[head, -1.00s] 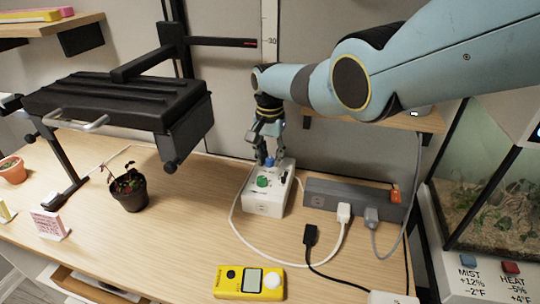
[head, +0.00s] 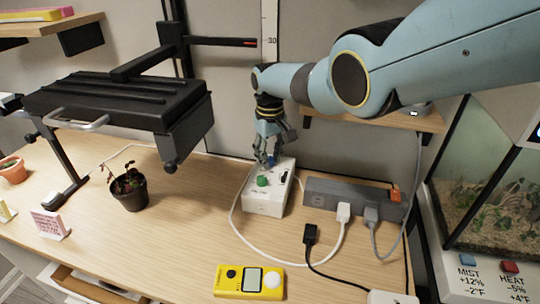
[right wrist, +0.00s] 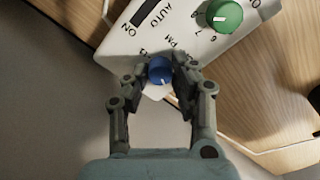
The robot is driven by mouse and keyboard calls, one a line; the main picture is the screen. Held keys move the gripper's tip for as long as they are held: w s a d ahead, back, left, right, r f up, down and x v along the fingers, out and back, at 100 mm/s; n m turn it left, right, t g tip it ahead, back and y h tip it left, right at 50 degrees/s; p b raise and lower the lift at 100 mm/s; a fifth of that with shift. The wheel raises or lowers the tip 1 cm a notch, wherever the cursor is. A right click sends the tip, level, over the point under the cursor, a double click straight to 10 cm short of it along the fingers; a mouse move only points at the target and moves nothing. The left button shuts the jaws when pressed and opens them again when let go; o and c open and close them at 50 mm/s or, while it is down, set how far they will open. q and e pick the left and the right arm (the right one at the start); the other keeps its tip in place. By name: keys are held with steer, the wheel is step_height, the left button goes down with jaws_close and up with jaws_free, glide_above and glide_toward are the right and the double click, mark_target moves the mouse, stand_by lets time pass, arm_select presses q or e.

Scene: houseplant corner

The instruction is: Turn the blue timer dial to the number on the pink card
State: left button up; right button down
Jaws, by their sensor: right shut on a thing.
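The white timer box (head: 265,200) stands on the wooden table, with a green dial (head: 262,181) and a blue dial (head: 271,161) on top. My right gripper (head: 266,158) reaches down over the box's far end. In the right wrist view, its fingertips (right wrist: 160,74) are shut on the blue dial (right wrist: 160,70), one on each side. The green dial (right wrist: 225,15) and printed numbers show there too; the fingers hide some marks around the blue dial. The pink card (head: 50,224) stands at the left of the table; its print is too small to read. My left gripper is out of view.
A grey power strip (head: 350,199) with plugs lies right of the box. A yellow meter (head: 249,281) lies in front. A potted plant (head: 129,190) stands left, near a black lamp panel (head: 120,105). A glass terrarium (head: 490,180) is at right. Cables cross the table.

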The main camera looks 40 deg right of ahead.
steer(key=shift+n, duration=2.2)
steer(key=c, duration=1.1)
jaws_free()
